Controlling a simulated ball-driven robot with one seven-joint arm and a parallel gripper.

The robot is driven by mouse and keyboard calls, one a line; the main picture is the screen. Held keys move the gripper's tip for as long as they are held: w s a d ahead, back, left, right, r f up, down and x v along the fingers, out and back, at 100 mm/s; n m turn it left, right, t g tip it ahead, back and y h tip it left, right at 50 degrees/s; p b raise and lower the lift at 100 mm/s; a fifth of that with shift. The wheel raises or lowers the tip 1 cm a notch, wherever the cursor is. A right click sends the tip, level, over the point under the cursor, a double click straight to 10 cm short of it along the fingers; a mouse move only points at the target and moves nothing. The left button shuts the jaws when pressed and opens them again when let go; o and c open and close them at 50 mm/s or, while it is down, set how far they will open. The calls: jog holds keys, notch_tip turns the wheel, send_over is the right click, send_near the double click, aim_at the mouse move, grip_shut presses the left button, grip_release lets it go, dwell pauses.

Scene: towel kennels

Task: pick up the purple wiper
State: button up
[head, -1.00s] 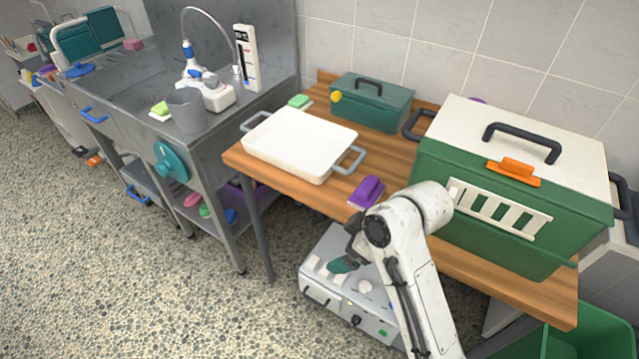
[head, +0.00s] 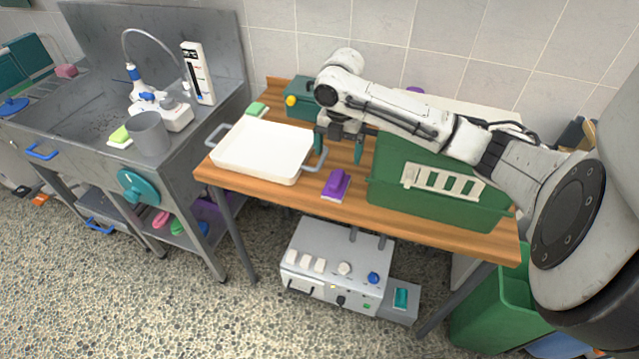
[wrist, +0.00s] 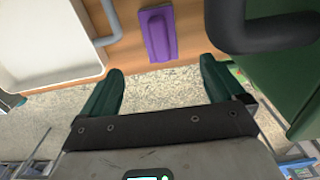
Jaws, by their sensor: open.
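The purple wiper (head: 337,183) lies on the wooden table near its front edge, between the white tray and the green carrier. It has a purple grip on a pale base. In the wrist view the purple wiper (wrist: 158,33) is at the top centre, beyond the fingertips. My gripper (head: 340,150) is open and empty, above the table and farther back than the wiper. In the wrist view my gripper (wrist: 160,82) shows its two green fingers spread wide, with nothing between them but the floor far below.
The white tray (head: 262,150) with grey handles stands left of the wiper. The green carrier (head: 400,165) stands close on the right; my arm crosses over it. A teal box (head: 301,103) is at the back. A grey machine (head: 335,262) stands under the table.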

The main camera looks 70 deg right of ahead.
aim_at(335, 177)
notch_tip(335, 177, down, 12)
jog(key=shift+r+p, duration=0.15)
jog(key=shift+p, duration=0.5)
jog(key=shift+c, duration=0.3)
jog(key=c, duration=1.1)
jog(key=shift+w+r+b, duration=0.25)
jog(key=shift+r+b, duration=0.1)
jog(key=shift+b, duration=0.2)
jog(key=r, duration=0.2)
jog(key=r+b, duration=0.1)
jog(key=r, duration=0.3)
jog(key=shift+w+a+r, duration=0.1)
jog(key=shift+w, duration=0.2)
jog(key=w+a+b, duration=0.1)
jog(key=w+b, duration=0.5)
jog(key=w, duration=1.3)
jog(key=shift+a, duration=0.2)
jog(key=shift+s, duration=0.1)
